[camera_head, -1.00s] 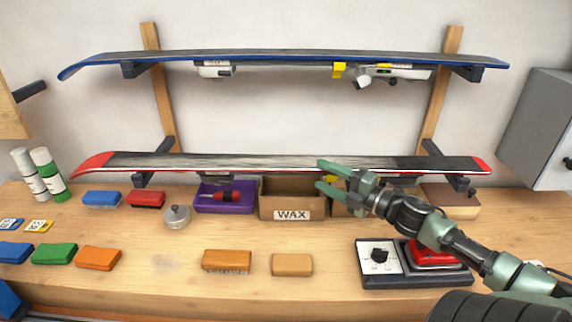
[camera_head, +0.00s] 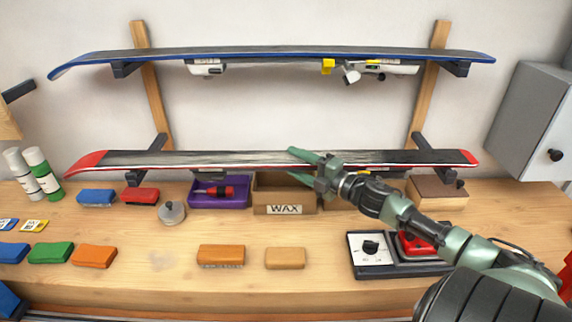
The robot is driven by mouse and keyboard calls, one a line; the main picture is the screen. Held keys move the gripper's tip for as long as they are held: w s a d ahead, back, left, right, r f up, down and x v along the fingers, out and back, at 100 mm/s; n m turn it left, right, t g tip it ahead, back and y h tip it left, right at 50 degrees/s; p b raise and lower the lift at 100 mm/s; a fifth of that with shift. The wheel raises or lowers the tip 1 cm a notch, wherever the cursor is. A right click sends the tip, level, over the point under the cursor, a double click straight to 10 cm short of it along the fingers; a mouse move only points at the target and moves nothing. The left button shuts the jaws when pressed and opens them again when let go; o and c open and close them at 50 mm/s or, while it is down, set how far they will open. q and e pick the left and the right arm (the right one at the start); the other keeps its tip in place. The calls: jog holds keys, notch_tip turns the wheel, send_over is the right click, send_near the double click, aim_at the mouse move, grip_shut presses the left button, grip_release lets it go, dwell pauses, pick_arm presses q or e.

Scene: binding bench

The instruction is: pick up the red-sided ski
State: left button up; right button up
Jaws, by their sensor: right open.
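The red-sided ski (camera_head: 200,159) lies level on the lower pair of rack arms, its red upturned tip at the left and its red tail at the right. Its dark face is up and a red line runs along its near edge. My right gripper (camera_head: 291,164) is at the middle of this ski, pointing left, with one green finger over its top and the other low at its near edge. The jaws are open; whether a finger touches the ski I cannot tell. The gripper hides part of the ski. My left gripper is not in view.
A blue-sided ski (camera_head: 270,53) rests on the upper rack arms. Below the red-sided ski stand a purple tray (camera_head: 220,203) and a WAX box (camera_head: 285,203). A wax iron (camera_head: 415,243) on its base is under my right arm. A grey cabinet (camera_head: 530,120) is at right.

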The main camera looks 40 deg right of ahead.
grip_shut()
jog(key=shift+w+r, duration=0.15)
jog(key=shift+r, duration=0.65)
notch_tip(320, 180, up, 9)
jog(key=shift+f, duration=0.15)
jog(key=shift+r, duration=0.45)
jog(key=shift+r+p, duration=1.15)
jog(key=shift+p, duration=0.7)
